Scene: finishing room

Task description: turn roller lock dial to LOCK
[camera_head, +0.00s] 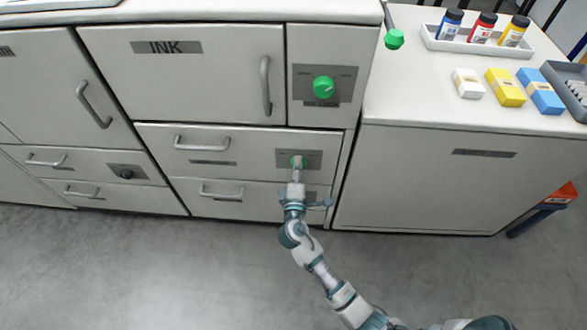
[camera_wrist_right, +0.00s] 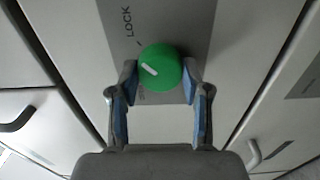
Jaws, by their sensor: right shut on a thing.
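A round green dial (camera_head: 298,161) sits on a grey plate (camera_head: 313,158) at the right end of a drawer front. My right gripper (camera_head: 297,172) reaches it from below and is shut on it. In the right wrist view the dial (camera_wrist_right: 160,68) is between the two fingertips of my right gripper (camera_wrist_right: 159,80). Its white mark lies on its left part, slanted. The word LOCK is printed on the plate at the upper left of the dial, with a short tick beside it. Some lettering is partly hidden behind the left finger. My left gripper is not in view.
A larger green knob (camera_head: 324,87) sits on the plate above. A drawer with a black knob (camera_head: 126,174) is at left. Bar handles (camera_head: 202,143) stick out from the fronts. A white counter (camera_head: 420,90) at right holds bottles and small boxes. The floor in front is clear.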

